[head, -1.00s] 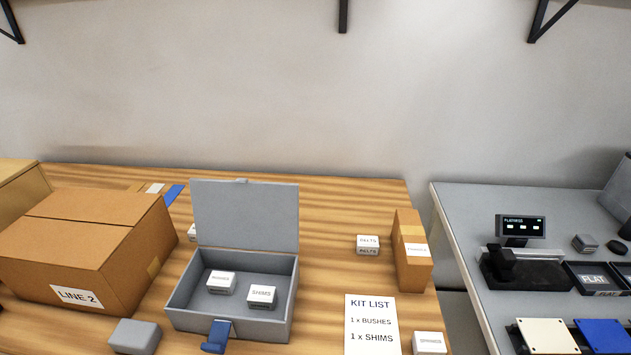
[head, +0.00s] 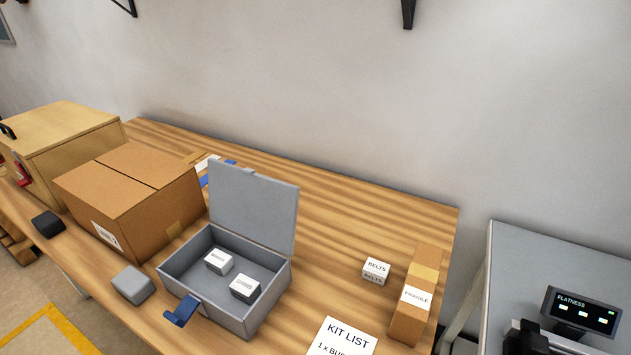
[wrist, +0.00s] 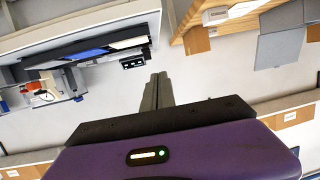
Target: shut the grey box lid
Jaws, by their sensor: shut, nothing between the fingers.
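The grey box (head: 252,317) stands on the wooden table in the head view. Its lid (head: 252,205) is open and stands up at the back edge. Inside lie two small white-labelled boxes, one the bushes box (head: 219,262) and one the shims box (head: 244,288). A blue latch (head: 182,311) hangs at the box's front. My gripper (wrist: 158,80) shows only in the wrist view, its fingers together and empty. It is away from the grey box and touches nothing that I can see.
A large cardboard box (head: 140,205) stands close left of the grey box. A grey block (head: 133,285) lies at its front left. A belts box (head: 376,271), a fragile carton (head: 413,305) and the kit list (head: 341,340) are to the right. Bare table (head: 330,225) lies behind them.

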